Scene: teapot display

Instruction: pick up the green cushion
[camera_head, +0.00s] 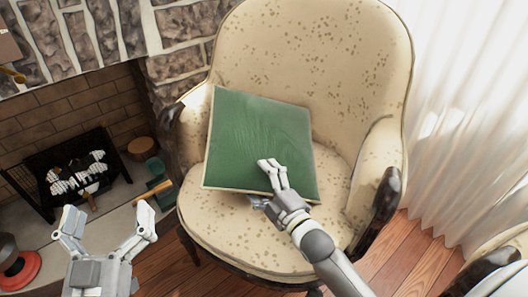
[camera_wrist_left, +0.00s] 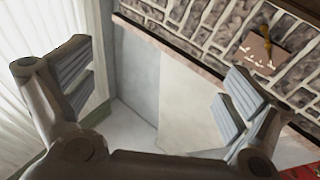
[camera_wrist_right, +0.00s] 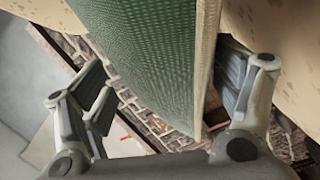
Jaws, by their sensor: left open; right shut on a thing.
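The green cushion (camera_head: 255,133) is square with a pale edge. It leans tilted on the seat of the cream armchair (camera_head: 310,60). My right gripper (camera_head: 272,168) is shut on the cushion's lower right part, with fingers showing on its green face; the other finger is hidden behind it. In the right wrist view the cushion (camera_wrist_right: 150,50) stands between the fingers, its pale edge toward the palm. My left gripper (camera_head: 108,222) is open and empty, left of the chair and apart from it. The left wrist view shows its spread fingers (camera_wrist_left: 155,90) with nothing between them.
A stone fireplace (camera_head: 100,95) with a dark grate (camera_head: 75,175) is at the left. The chair's dark wooden arms (camera_head: 382,205) flank the seat. A white curtain (camera_head: 465,130) hangs at the right. Part of another chair (camera_head: 495,265) shows at lower right. Some wooden floor (camera_head: 415,255) is bare.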

